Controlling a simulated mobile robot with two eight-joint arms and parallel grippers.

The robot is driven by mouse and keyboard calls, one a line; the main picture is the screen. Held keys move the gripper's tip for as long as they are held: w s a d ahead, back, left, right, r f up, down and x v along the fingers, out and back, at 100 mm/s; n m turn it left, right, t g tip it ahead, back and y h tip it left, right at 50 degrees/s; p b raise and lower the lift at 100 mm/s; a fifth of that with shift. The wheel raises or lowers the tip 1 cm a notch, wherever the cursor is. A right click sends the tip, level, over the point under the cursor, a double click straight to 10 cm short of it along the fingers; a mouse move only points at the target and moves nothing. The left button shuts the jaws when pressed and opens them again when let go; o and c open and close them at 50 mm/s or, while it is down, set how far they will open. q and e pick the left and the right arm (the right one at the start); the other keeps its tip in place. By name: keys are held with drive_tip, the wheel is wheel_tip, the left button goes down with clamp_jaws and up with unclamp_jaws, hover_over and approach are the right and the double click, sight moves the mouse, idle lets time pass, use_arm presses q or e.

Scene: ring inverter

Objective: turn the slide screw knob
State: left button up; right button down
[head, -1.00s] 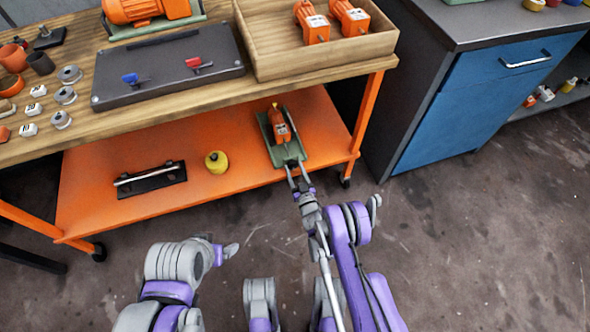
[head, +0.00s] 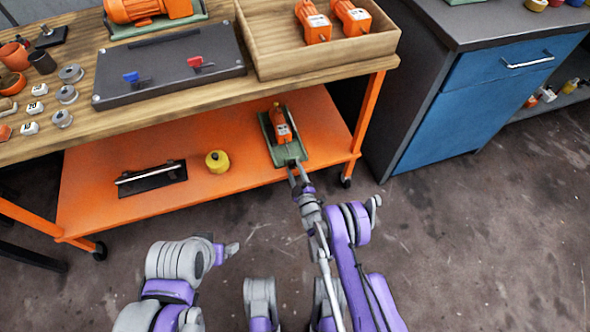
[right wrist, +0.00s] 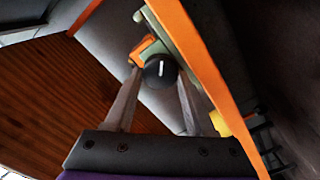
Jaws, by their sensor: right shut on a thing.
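The slide's green base (head: 299,157) sits on the orange lower shelf and carries an orange motor unit (head: 281,127). The black round slide screw knob (right wrist: 160,71) with a white mark shows in the right wrist view, between my finger ends. My right gripper (head: 292,165) reaches the near end of the slide and is shut on the knob; it also shows in the right wrist view (right wrist: 159,75). In the head view the fingers mostly hide the knob. My left gripper (head: 232,250) is low in front of the shelf, away from the slide; its finger gap does not show clearly.
An orange table leg (head: 362,125) stands right of the slide. The floor in front is clear.

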drive_tip(key=shift+n, duration=0.5)
drive_tip(key=shift+c, duration=1.2)
unclamp_jaws()
drive_tip(key=shift+m, duration=0.3)
